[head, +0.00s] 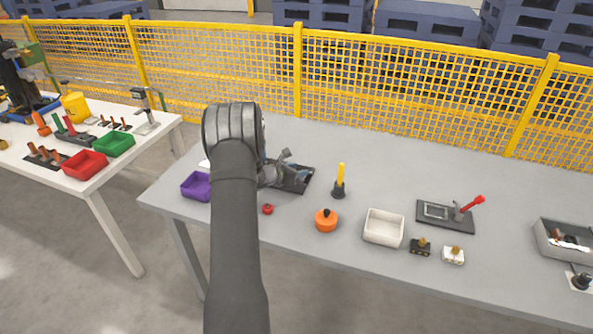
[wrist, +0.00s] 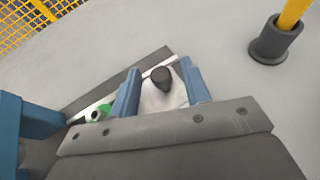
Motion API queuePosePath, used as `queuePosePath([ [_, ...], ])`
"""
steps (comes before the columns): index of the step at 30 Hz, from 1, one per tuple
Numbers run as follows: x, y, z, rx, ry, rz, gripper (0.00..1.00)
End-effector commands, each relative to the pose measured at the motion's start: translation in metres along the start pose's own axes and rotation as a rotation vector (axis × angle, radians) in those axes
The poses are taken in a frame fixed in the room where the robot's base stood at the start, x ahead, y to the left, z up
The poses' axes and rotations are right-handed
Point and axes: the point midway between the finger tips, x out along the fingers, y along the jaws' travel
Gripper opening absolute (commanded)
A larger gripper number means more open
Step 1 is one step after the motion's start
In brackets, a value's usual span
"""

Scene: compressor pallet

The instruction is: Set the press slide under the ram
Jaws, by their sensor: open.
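The press slide looks to be the pale block (wrist: 152,98) with a dark knob (wrist: 162,77), seen in the wrist view on a dark base plate (wrist: 165,52) with a light rail. My gripper (wrist: 160,88) is open, with one blue finger on each side of the block and knob. I cannot tell whether the fingers touch it. A green and white round part (wrist: 98,113) sits left of the fingers, by a blue upright piece (wrist: 40,122). I cannot make out the ram. In the head view my gripper (head: 287,172) is over the dark plate (head: 303,186), hiding much of it.
A yellow-handled tool in a dark holder (head: 339,185) stands right of the plate. A purple bin (head: 195,186), red knob (head: 267,209), orange pot (head: 326,222), white tray (head: 383,228) and red-handled clamp plate (head: 447,215) share the table. Yellow fencing (head: 400,85) runs behind.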

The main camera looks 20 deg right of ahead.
Motion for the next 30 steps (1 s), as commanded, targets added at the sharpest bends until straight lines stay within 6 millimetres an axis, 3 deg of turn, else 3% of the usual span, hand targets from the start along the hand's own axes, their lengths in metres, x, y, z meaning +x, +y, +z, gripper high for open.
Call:
queuePosePath([
  [2, 0.0, 0.0, 0.0, 0.0, 0.0, 0.0, 0.39],
  [8, 0.0, 0.0, 0.0, 0.0, 0.0, 0.0, 0.0],
  [14, -0.001, 0.003, 0.0, 0.0, -0.001, 0.001, 0.0],
  [21, -0.013, 0.032, -0.004, -0.001, -0.002, 0.002, 0.0],
  [29, -0.013, 0.032, -0.005, 0.0, -0.001, -0.001, 0.0],
  [30, -0.013, 0.032, -0.005, 0.0, -0.001, -0.001, 0.27],
])
